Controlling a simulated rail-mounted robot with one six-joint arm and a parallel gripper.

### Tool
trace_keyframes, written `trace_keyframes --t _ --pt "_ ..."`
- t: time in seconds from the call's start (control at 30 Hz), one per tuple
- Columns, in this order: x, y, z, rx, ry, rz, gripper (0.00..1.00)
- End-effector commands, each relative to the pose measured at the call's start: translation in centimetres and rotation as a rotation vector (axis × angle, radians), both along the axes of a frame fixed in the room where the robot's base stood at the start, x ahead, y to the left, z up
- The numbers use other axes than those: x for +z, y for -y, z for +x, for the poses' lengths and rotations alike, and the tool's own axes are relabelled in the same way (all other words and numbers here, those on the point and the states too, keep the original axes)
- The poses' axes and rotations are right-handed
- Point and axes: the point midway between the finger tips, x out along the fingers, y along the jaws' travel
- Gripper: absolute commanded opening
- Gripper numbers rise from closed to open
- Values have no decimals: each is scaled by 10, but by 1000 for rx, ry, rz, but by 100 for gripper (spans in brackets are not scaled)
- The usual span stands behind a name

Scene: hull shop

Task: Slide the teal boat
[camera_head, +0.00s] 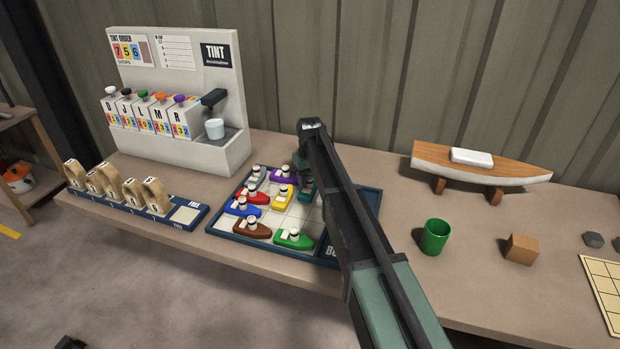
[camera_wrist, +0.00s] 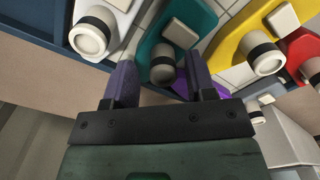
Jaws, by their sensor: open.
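The teal boat (camera_head: 306,191) sits on the blue-edged board (camera_head: 222,243), partly hidden by my arm in the head view. In the wrist view the teal boat (camera_wrist: 203,20) fills the upper middle, with a pale block and a round, dark-banded funnel (camera_wrist: 163,69) on top. My gripper (camera_wrist: 160,62) is open, its two purple-grey fingers on either side of the funnel in the picture. A gap shows between the funnel and the left finger; whether the right finger touches it I cannot tell.
Close by on the board are yellow (camera_head: 283,196), purple (camera_head: 284,174), red (camera_head: 252,195), blue (camera_head: 243,208), brown (camera_head: 252,229) and green (camera_head: 294,240) boats. A white boat (camera_wrist: 122,12) lies left of the teal one in the wrist view. A green cup (camera_head: 435,238) stands right.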

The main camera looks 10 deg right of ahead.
Motion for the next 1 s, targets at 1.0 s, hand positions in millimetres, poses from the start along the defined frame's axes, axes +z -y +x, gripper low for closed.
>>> trace_keyframes --t 1.0 --pt "106 4 -54 -98 0 0 51"
